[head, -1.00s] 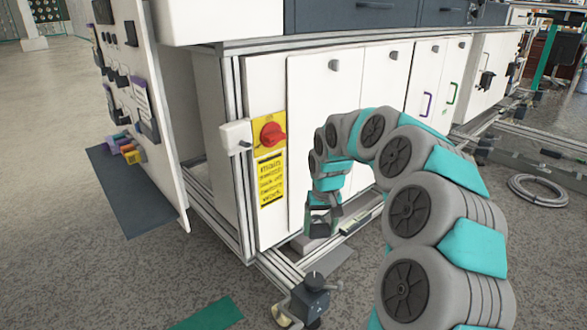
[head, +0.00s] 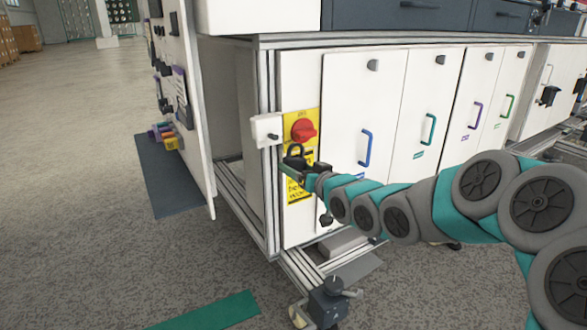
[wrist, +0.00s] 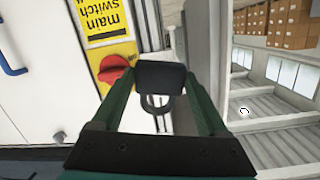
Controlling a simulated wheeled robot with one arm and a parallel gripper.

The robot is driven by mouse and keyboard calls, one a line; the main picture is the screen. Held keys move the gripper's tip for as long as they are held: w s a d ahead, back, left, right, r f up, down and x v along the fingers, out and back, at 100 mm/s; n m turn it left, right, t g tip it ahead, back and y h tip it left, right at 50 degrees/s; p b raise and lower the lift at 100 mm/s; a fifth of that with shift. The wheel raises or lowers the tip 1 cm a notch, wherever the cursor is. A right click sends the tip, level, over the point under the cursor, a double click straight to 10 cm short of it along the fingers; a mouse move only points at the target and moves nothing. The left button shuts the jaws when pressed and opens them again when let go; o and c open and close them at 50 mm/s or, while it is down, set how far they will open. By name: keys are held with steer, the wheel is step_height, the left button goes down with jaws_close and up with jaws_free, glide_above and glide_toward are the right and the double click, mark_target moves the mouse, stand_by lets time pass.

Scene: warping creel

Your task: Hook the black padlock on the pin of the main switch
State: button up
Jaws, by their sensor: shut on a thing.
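The black padlock (head: 294,161) is held in my gripper (head: 286,167), just below the red main switch knob (head: 303,129). In the head view its shackle points up. In the wrist view my gripper (wrist: 160,82) has its two green fingers on either side of the padlock body (wrist: 161,76), and the dark shackle loop (wrist: 157,105) shows between them. A white box (head: 265,129) with a small dark pin (head: 273,136) sits left of the knob. The pin and shackle look apart in the head view.
The yellow main switch label (wrist: 102,20) is partly covered by my gripper in the head view. Cabinet doors with blue (head: 366,148) and green handles stand to the right. A white panel (head: 187,90) with hanging items stands at left. Floor in front is mostly clear.

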mark_target(284, 159)
steer(key=shift+s+a+r+y, duration=0.15)
steer(key=shift+s+a+r, duration=0.15)
steer(key=shift+r, duration=0.15)
steer(key=shift+s+a+r+y, duration=0.15)
steer(key=shift+a+r, duration=0.1)
steer(key=shift+r, duration=0.15)
steer(key=shift+w+a, duration=0.15)
steer(key=shift+p+x, duration=0.35)
steer(key=shift+x, duration=1.8)
steer(key=shift+w+a+p, duration=0.15)
steer(key=shift+w+p, duration=0.2)
steer(key=shift+p, duration=0.2)
steer(key=shift+w+a, duration=0.3)
steer(key=shift+w, duration=0.15)
steer(key=shift+p, duration=0.3)
